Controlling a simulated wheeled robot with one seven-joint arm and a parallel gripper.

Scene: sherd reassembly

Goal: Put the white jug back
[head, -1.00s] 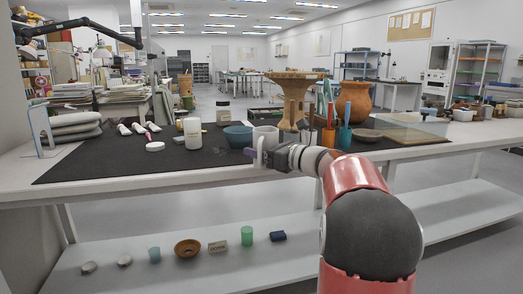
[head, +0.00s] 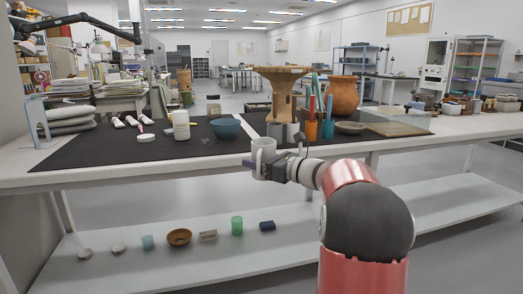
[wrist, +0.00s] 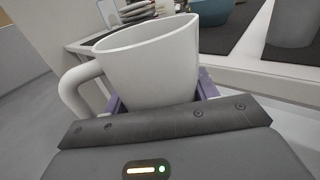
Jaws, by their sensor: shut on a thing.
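The white jug (head: 263,157) is in my gripper (head: 268,172), in front of the table's front edge and above the lower shelf. In the wrist view the jug (wrist: 150,65) stands nearly upright, tilted a little, with its handle to the left and its open rim up. The purple fingers of my gripper (wrist: 160,98) are shut around the jug's body, which hides part of them.
The worktable (head: 120,177) holds a dark mat (head: 90,153), a blue bowl (head: 226,128), a white bottle (head: 181,125) and a wooden stand (head: 282,95). An orange cup (head: 311,131) holds tools. Several small things, including a brown bowl (head: 179,237), stand on the lower shelf (head: 300,220).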

